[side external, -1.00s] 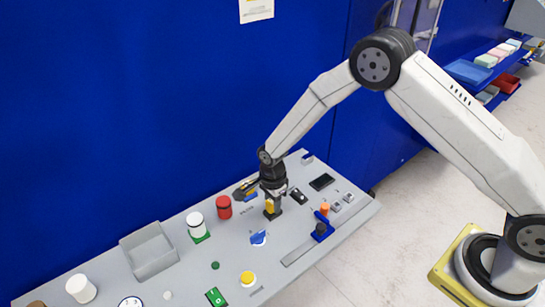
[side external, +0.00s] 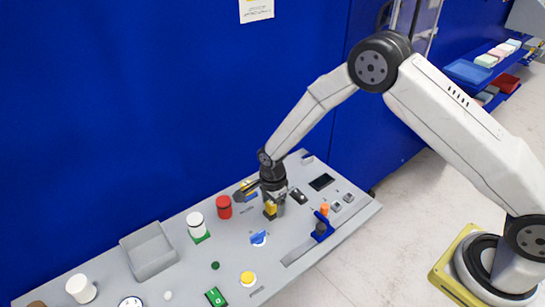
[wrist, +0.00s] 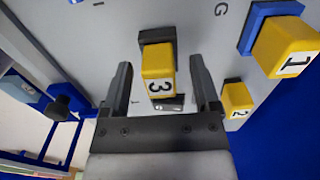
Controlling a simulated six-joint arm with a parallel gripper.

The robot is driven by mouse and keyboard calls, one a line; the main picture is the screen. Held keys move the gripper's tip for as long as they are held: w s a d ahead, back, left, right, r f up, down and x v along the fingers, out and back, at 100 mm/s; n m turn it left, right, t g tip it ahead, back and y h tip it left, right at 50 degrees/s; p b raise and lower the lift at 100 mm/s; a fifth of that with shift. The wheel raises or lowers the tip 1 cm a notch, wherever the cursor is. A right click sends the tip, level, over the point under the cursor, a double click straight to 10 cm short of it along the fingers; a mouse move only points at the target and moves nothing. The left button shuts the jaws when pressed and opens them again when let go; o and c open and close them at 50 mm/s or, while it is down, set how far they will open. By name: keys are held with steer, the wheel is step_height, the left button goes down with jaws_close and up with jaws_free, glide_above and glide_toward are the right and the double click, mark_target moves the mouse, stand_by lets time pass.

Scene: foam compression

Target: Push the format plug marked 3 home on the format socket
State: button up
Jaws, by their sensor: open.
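The yellow format plug marked 3 (wrist: 158,72) stands between my finger tips in the wrist view, with its number facing the camera. Its far end meets a dark block (wrist: 157,34), which looks like the format socket; whether a gap remains between them I cannot tell. My gripper (wrist: 160,62) is open, with a finger on each side of the plug and visible space between. In the side view my gripper (side external: 274,196) points down over the panel, and the yellow plug (side external: 270,208) shows low beside it, partly covered.
A yellow plug marked 1 (wrist: 285,46) on a blue base and one marked 2 (wrist: 237,96) are close by. The grey panel (side external: 225,250) also carries a red knob (side external: 224,207), a white cylinder (side external: 195,223), a grey tray (side external: 150,252) and a blue fixture (side external: 322,227).

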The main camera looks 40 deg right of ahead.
steer(key=shift+r, duration=3.85)
steer(key=shift+r, duration=0.1)
steer(key=shift+s+d+r+n, duration=0.3)
steer(key=shift+d+r+n, duration=0.05)
steer(key=shift+r+n, duration=0.15)
steer(key=s+d+r+n+t, duration=0.1)
steer(key=s+d+r+n, duration=0.3)
steer(key=s+n, duration=0.4)
steer(key=s+d+r+n+t, duration=0.1)
steer(key=s+d+r+n, duration=0.4)
steer(key=s+n, duration=0.4)
steer(key=shift+s+d+r+t, duration=0.15)
steer(key=shift+s+r+t, duration=0.2)
steer(key=shift+s, duration=0.55)
